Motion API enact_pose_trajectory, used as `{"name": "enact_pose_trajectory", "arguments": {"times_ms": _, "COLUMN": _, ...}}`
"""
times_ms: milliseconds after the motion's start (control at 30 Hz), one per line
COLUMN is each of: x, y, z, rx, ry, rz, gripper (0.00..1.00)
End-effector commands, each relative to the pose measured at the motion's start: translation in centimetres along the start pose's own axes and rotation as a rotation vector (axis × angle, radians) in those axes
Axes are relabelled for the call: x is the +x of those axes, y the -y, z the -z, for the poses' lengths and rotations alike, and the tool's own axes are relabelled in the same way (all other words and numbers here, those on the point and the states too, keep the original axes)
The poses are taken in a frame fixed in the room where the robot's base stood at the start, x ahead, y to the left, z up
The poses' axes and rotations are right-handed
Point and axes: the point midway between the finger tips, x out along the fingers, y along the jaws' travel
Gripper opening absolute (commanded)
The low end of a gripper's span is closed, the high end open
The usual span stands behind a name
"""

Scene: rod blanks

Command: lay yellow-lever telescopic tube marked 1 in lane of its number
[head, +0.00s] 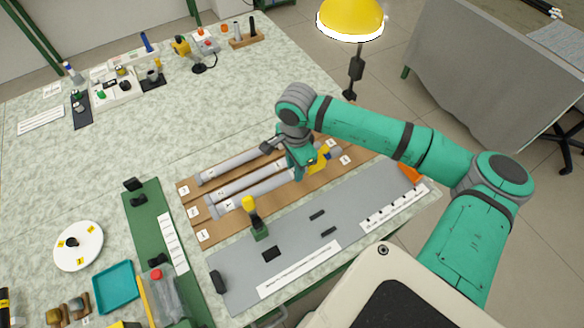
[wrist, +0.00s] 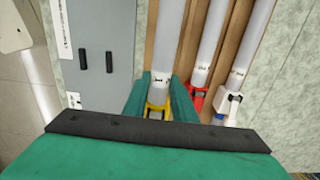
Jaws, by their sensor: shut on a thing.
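The yellow-lever tube (head: 240,199) is a long grey tube. My gripper (head: 303,172) is shut on it near its yellow lever (head: 319,159). In the wrist view the tube (wrist: 168,40) runs between my fingers (wrist: 159,92), with the yellow collar just below. The tube lies lengthwise along the brown lane board (head: 205,220), on the side of its nearest lane. I cannot tell whether it touches the board. Its number mark is too small to read surely. White number cards (head: 203,235) mark the lane ends; the nearest lane shows bare wood at its left.
A red-lever tube (wrist: 210,45) and a white-lever tube (wrist: 250,45) lie in the other lanes. A yellow lamp (head: 350,22) stands behind.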

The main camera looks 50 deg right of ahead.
Motion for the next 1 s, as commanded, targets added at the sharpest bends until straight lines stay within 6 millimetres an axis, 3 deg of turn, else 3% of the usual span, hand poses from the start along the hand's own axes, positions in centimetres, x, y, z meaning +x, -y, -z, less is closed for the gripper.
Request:
{"name": "enact_pose_trajectory", "arguments": {"times_ms": 600, "x": 5.8, "y": 0.3, "z": -0.7, "rx": -0.014, "ry": 0.000, "rz": -0.001, "gripper": 0.12}}
{"name": "enact_pose_trajectory", "arguments": {"times_ms": 1000, "x": 7.0, "y": 0.3, "z": -0.5, "rx": -0.011, "ry": 0.000, "rz": 0.001, "gripper": 0.12}}
